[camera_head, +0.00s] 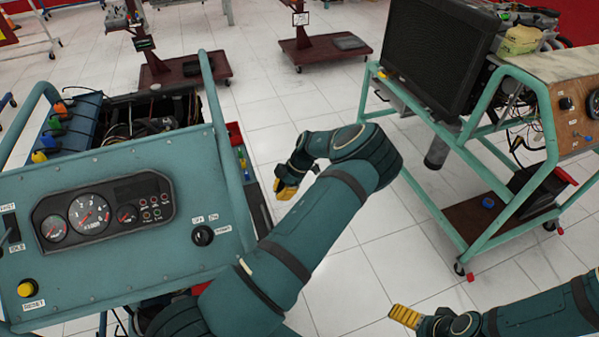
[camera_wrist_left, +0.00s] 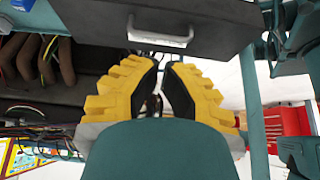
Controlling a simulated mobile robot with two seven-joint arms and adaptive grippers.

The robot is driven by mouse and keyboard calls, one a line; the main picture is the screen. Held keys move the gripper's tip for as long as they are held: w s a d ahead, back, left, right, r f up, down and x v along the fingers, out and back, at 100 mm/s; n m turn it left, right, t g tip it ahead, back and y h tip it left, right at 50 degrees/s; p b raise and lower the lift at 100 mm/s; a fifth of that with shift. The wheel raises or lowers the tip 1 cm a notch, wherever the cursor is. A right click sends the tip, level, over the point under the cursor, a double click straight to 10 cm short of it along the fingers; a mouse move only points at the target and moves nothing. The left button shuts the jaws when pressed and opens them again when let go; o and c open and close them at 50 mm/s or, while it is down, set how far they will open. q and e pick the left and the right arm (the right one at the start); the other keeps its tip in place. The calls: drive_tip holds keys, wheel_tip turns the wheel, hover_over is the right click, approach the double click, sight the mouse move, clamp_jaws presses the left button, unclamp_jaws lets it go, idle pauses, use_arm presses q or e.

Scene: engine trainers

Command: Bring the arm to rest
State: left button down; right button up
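My left arm reaches in from the bottom left of the head view, its forearm bent over the floor between two engine trainers. My left gripper (camera_head: 287,187) points down beside the teal trainer's right side, with no object seen in it. In the left wrist view its yellow fingers (camera_wrist_left: 161,68) lean together at the tips, with only a sliver between them. My right gripper (camera_head: 405,316) shows at the bottom right over the floor, its yellow fingertip pointing left. Its fingers overlap from this side, so their opening is unclear.
The teal trainer panel (camera_head: 130,225) with gauges stands close on the left. A green-framed trainer (camera_head: 488,190) with a black radiator (camera_head: 432,50) stands on the right. White floor (camera_head: 345,265) is clear between them. A grey drawer-like box (camera_wrist_left: 180,25) fills the top of the left wrist view.

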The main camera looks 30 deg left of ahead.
use_arm(q)
drive_tip(key=s+f+m, duration=0.1)
drive_tip(key=s+f, duration=0.1)
drive_tip(key=s+d+f+m+h, duration=0.1)
drive_tip(key=s+m, duration=0.1)
drive_tip(key=s+d+f+m, duration=0.1)
drive_tip(key=s+f, duration=0.1)
drive_tip(key=s, duration=0.1)
drive_tip(key=shift+d+f+m, duration=0.1)
drive_tip(key=shift+f+m, duration=0.25)
drive_tip(key=shift+m, duration=0.05)
drive_tip(key=s+d+f+m, duration=0.1)
drive_tip(key=s+d+f+m+h, duration=0.1)
drive_tip(key=s+d+m, duration=0.1)
drive_tip(key=s+d+m+t, duration=0.1)
drive_tip(key=d+m, duration=0.1)
drive_tip(key=shift+s+d+f+h, duration=0.25)
drive_tip(key=shift+f+h, duration=0.05)
drive_tip(key=shift+f, duration=0.1)
drive_tip(key=s+d+r+m+t+h, duration=0.2)
drive_tip(key=s+d+r+m, duration=0.1)
drive_tip(key=d+m, duration=0.5)
drive_tip(key=s+d+r+m+t+h, duration=0.2)
drive_tip(key=d+r+m, duration=0.3)
drive_tip(key=d, duration=0.8)
drive_tip(key=m+t+h, duration=0.1)
drive_tip(key=m, duration=0.2)
drive_tip(key=shift+s+m, duration=0.4)
